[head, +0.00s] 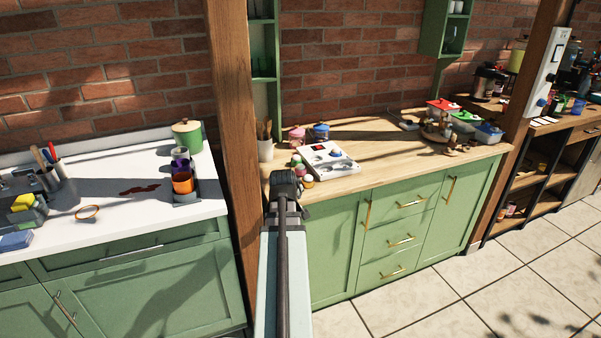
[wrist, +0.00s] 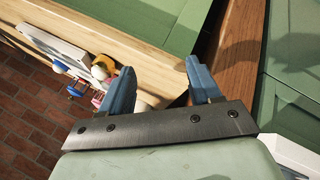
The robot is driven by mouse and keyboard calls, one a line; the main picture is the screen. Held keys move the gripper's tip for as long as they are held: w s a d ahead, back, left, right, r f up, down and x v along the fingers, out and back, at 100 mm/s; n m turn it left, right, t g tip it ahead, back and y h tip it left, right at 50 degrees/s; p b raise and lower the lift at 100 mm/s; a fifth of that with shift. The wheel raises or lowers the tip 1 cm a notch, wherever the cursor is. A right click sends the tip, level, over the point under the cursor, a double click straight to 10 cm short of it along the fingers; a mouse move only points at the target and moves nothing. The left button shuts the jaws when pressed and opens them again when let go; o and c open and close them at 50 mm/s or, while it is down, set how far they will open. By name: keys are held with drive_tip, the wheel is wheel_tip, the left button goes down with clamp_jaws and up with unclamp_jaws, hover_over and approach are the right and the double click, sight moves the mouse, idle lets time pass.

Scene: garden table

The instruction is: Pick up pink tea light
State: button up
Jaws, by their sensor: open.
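I cannot surely pick out a pink tea light in either view. Small round coloured things (head: 308,182) stand at the left end of the wooden counter, too small to tell apart. My gripper (head: 285,187) is by the counter's front left corner, close to them, and partly hides that area. In the wrist view my gripper (wrist: 160,67) has its two blue fingers wide apart with nothing held between them. A yellow-topped round thing (wrist: 104,62) and a pale pinkish one (wrist: 98,73) lie left of the left finger, which hides part of the group.
A white compartment tray (head: 345,167) sits on the wooden counter (head: 385,145). Behind it are a pink-lidded jar (head: 297,136), a blue-lidded jar (head: 321,132) and a utensil pot (head: 265,150). A wooden post (head: 231,120) stands left. The counter's middle is mostly clear.

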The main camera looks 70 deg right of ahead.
drive_tip(key=s+d+r, duration=0.4)
drive_tip(key=r, duration=0.1)
wheel_tip(320, 180, up, 7)
drive_tip(key=m+y, duration=0.3)
drive_tip(key=m, duration=0.5)
hover_over(301, 165)
drive_tip(key=s+a, duration=0.2)
drive_tip(key=a, duration=0.2)
drive_tip(key=x, duration=1.3)
drive_tip(key=shift+s+a+f, duration=0.1)
drive_tip(key=shift+s+a, duration=0.05)
drive_tip(key=shift+a, duration=0.1)
drive_tip(key=c, duration=0.8)
